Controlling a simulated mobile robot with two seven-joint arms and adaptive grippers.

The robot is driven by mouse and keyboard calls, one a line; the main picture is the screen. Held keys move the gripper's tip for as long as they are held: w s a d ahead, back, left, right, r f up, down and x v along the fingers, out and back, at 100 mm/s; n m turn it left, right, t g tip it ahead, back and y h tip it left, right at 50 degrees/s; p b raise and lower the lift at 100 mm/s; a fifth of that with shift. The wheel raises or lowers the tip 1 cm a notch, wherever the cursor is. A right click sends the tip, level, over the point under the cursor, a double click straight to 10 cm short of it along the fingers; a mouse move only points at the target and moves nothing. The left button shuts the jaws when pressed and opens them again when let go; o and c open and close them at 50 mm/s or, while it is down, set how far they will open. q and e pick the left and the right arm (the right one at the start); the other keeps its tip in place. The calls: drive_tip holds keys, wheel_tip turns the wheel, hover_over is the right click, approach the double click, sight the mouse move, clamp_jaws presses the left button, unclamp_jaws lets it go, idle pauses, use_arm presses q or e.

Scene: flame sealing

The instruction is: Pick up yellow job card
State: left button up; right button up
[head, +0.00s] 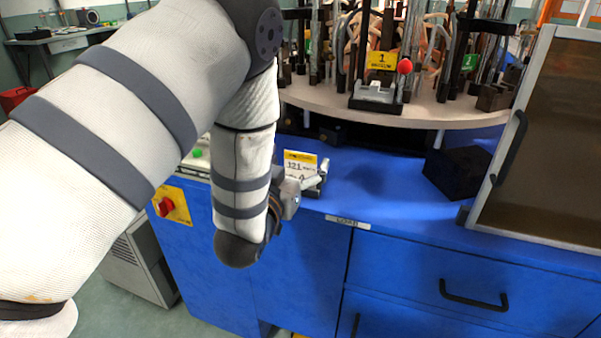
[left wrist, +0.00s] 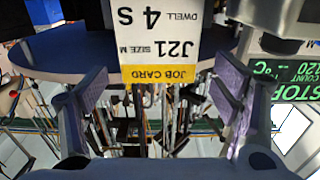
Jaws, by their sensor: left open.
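The job card (head: 300,159) is white with a yellow top band and stands upright on the blue bench top, in front of the round turntable. In the left wrist view the card (left wrist: 155,45) appears upside down, with "JOB CARD", "J21" and "4 S" on it. My left gripper (head: 316,181) is at the card, its wrist and arm covering the area to the left. In the left wrist view its two fingers (left wrist: 162,92) are apart, one to each side of the card, with gaps showing. Whether the card is between the fingertips or just beyond them is unclear. My right gripper is not in view.
The turntable (head: 430,111) holds glassware, stands and a yellow "1" sign (head: 382,61) behind the card. A black block (head: 458,173) and a framed panel (head: 545,140) stand to the right. A red rotary switch (head: 166,207) is on the bench front. Bench top right of the card is clear.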

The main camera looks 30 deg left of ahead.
use_arm(q)
drive_tip(key=shift+x, duration=1)
drive_tip(key=shift+d, duration=0.1)
drive_tip(key=c, duration=1)
drive_tip(key=shift+c, duration=0.2)
